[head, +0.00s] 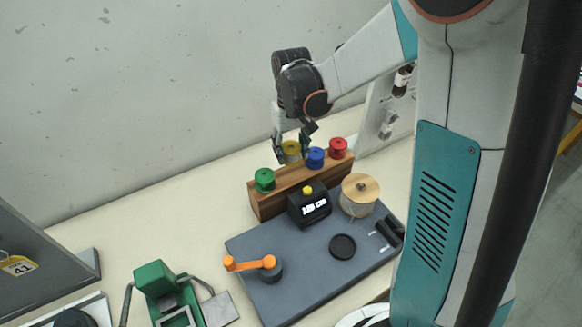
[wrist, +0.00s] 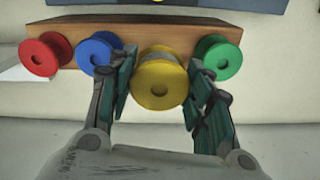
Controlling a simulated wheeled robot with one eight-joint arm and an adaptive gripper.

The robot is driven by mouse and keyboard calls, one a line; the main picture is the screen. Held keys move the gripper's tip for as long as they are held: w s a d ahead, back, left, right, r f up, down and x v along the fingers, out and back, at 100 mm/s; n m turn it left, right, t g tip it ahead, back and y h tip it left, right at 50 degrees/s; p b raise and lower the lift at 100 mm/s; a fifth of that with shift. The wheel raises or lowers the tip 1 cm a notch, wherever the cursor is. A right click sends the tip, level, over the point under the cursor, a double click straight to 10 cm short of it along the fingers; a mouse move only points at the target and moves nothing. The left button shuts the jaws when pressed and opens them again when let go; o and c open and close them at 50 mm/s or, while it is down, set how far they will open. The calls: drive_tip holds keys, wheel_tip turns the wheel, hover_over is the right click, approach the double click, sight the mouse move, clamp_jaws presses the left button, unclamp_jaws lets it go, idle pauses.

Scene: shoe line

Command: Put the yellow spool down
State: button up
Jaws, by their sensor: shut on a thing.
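The yellow spool (head: 291,148) is at the wooden rack (head: 261,208), between the green spool (head: 265,180) and the blue spool (head: 315,157). My gripper (head: 293,149) is shut on the yellow spool from above. In the wrist view the yellow spool (wrist: 160,82) sits between the two fingers of my gripper (wrist: 160,90) and looks larger and nearer than the other spools. The rack (wrist: 150,31) shows behind it. I cannot tell whether the spool touches the rack.
A red spool (head: 338,147) stands at the rack's right end. In front are a black counter box (head: 310,208), a wooden-topped reel (head: 359,193) and an orange crank (head: 250,263) on a grey board (head: 299,283). A green device (head: 157,279) stands at the lower left. The table's left middle is clear.

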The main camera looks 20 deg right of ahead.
drive_tip(key=shift+f+b, duration=0.6)
drive_tip(key=shift+f, duration=2.55)
drive_tip(key=shift+f, duration=0.1)
drive_tip(key=o, duration=0.9)
drive_tip(key=shift+o, duration=0.4)
